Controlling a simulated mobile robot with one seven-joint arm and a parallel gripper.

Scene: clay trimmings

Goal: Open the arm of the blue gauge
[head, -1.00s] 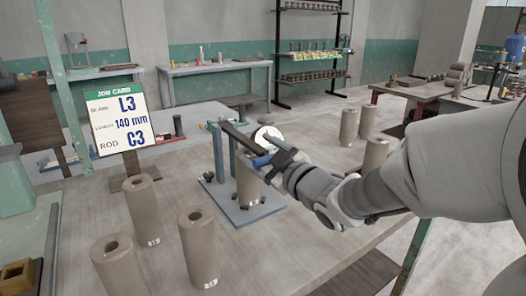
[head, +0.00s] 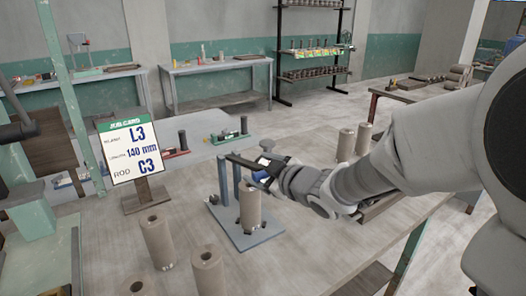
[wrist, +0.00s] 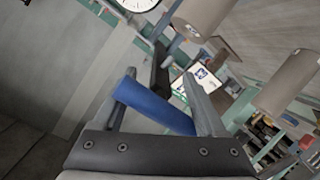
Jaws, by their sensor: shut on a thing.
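The blue gauge stands on the table, with a blue-grey base plate (head: 262,234) and two upright posts (head: 223,182). Its dark arm (head: 243,161) reaches from the posts towards my gripper. A clay cylinder (head: 250,208) stands upright on the base, close below the arm. My gripper (head: 262,175) is at the arm's free end. In the wrist view its fingers are shut on the gauge's blue handle (wrist: 155,105). The white dial (wrist: 133,4) is cut off at the top of that view. The handle is mostly hidden by my gripper in the head view.
Hollow clay cylinders stand at the front left (head: 157,240) and behind my arm (head: 346,145). A job card (head: 132,150) reading L3, 140 mm, C3 stands left of the gauge. A red rack (head: 176,153) and a green rack (head: 230,137) sit behind.

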